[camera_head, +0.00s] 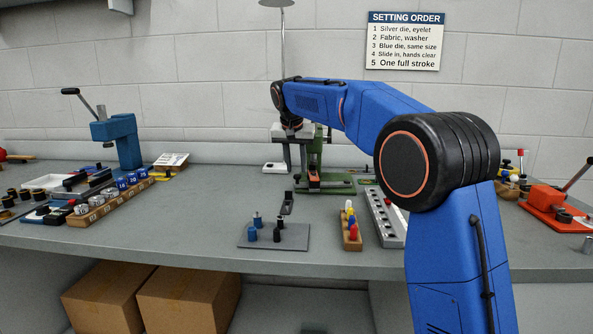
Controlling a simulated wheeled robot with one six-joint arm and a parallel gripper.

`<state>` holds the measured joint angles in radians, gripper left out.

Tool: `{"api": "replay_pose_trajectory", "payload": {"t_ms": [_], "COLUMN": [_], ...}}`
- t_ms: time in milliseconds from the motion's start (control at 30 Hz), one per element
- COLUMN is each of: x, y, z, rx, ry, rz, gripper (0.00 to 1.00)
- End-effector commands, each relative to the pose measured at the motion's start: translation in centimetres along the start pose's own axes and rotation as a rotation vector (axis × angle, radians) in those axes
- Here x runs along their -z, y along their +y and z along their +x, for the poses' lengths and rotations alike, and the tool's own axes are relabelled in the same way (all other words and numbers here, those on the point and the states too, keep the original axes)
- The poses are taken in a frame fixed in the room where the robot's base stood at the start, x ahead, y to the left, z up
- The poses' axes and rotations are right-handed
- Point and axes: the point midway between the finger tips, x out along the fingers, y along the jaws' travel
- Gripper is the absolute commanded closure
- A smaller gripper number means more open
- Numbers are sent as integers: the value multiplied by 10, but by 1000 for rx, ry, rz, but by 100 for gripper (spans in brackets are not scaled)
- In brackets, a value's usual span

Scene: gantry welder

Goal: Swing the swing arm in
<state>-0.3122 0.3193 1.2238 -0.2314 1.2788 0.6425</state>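A green machine (315,158) stands at the back middle of the bench, with an orange block (314,175) low on its front. My blue arm reaches across the picture to it. My gripper (296,164) points down just in front of and to the left of the machine's upright, and hides part of it. Its fingers are small and dark, and I cannot tell whether they are apart or touching something. I cannot make out with certainty which part is the swing arm; it may be hidden behind my gripper and wrist.
A grey plate (258,241) with blue pegs lies in front of the machine. A wooden rack (350,240) and a grey tray (384,226) stand to its right. A blue press (120,142) is at left, a red-orange press (549,198) at far right.

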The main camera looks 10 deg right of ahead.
Motion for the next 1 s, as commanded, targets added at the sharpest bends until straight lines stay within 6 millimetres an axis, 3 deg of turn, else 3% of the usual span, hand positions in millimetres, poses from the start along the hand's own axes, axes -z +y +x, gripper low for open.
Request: {"api": "replay_pose_trajectory", "payload": {"t_ms": [600,800,1000], "x": [0,0,0], "y": [-1,-1,0], "z": [-121,-142,-148], "rx": [2,1,0], "ry": [2,1,0], "rz": [-1,-1,-1], "gripper": [71,71,71]}}
